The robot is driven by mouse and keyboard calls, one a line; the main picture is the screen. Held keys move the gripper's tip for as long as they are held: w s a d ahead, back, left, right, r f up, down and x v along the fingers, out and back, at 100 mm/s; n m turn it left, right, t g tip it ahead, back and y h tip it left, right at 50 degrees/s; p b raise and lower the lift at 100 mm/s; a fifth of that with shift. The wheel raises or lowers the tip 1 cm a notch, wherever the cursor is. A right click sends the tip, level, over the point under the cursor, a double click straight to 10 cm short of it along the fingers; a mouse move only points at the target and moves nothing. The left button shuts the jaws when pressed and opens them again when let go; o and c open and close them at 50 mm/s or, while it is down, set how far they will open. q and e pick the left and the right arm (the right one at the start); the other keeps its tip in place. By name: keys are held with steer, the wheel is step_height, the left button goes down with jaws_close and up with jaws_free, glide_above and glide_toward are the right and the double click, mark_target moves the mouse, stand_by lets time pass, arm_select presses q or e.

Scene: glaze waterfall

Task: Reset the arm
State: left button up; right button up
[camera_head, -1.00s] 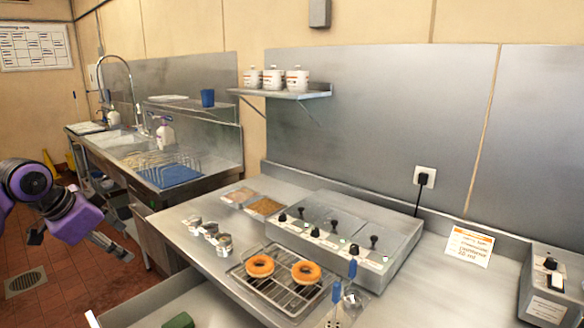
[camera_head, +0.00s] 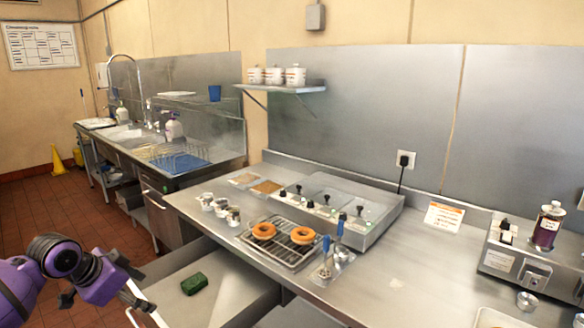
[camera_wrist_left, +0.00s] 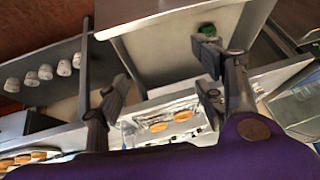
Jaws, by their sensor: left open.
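My left arm is purple and comes in at the lower left of the head view. My right gripper is not in view.
The steel counter (camera_head: 400,285) holds a wire rack (camera_head: 282,259) with two donuts (camera_head: 264,231), several small cups (camera_head: 221,206) and a steel warmer. A green sponge (camera_head: 194,283) lies on a lower surface. Open red floor lies at left.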

arm_select(q)
steer(key=s+d+f+n, duration=0.1)
steer(key=s+d+f, duration=0.25)
steer(key=f, duration=0.35)
steer(key=s+d+f, duration=0.2)
steer(key=s+f, duration=0.2)
steer(key=f, duration=0.3)
steer(key=s+d+f+n, duration=0.1)
steer(key=s+d+f, duration=0.2)
steer(key=f, duration=0.5)
steer(key=s+d+f+n+t, duration=0.1)
steer(key=s+d+f+n, duration=0.1)
steer(key=s, duration=0.6)
steer(key=s+d+f+n+t+y+b, duration=0.1)
steer(key=s+d+f, duration=0.2)
steer(key=s, duration=0.5)
steer(key=s+d+f+n+y, duration=0.1)
steer(key=s+d+f+n, duration=0.1)
steer(key=s, duration=0.7)
step_height(320, 180, down, 3)
steer(key=shift+d+r+n+t, duration=0.2)
steer(key=shift+d+n+t, duration=0.15)
steer(key=shift+d, duration=0.45)
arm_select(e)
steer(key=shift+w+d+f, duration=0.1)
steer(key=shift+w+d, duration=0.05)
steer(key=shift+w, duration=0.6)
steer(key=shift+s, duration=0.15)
